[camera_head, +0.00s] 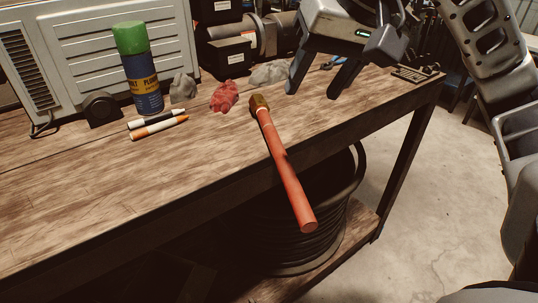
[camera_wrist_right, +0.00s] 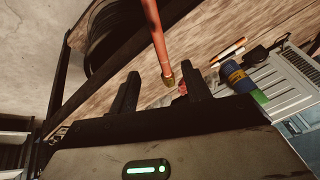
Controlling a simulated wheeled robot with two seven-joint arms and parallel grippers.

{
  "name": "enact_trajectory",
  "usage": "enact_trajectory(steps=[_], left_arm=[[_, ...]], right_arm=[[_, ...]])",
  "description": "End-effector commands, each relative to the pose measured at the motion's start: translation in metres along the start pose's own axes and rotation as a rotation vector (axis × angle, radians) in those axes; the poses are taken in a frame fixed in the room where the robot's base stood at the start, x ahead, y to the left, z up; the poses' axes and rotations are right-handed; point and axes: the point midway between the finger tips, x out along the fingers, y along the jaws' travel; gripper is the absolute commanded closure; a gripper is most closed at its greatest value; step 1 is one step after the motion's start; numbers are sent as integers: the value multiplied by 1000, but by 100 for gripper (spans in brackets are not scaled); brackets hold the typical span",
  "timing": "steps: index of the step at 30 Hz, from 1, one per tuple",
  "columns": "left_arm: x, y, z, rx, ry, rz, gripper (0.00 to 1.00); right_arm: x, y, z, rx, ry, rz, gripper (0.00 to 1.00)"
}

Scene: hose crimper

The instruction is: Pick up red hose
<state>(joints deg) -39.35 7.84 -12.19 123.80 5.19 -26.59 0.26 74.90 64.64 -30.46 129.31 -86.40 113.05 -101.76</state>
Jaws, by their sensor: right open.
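The red hose (camera_head: 284,170) has a brass-coloured fitting (camera_head: 259,103) at its far end. In the head view the fitting is over the wooden workbench (camera_head: 90,195) and the hose's near end sticks out past the bench's front edge. My right gripper (camera_head: 317,85) is open and empty above the back of the bench, right of the fitting and apart from it. In the right wrist view the hose (camera_wrist_right: 156,35) comes down from the top, its fitting (camera_wrist_right: 168,81) showing in the gap between my open fingers (camera_wrist_right: 160,92). My left gripper is not in view.
A blue and green spray can (camera_head: 143,75), two markers (camera_head: 158,127) and a crumpled red cloth (camera_head: 224,97) sit on the bench left of the fitting. A grey machine (camera_head: 100,45) stands behind. A black coil (camera_head: 310,235) sits below. The front left bench top is clear.

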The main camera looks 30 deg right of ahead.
Motion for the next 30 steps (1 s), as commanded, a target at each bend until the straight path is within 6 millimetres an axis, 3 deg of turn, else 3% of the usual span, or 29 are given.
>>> enact_trajectory(steps=[13, 23, 30], left_arm=[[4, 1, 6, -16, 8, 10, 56], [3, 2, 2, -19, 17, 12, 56], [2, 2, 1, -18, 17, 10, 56]], right_arm=[[86, 2, 2, -1, -6, 3, 52], [114, 2, 2, 0, -3, 1, 52], [149, 4, 3, 1, -5, 1, 52]])
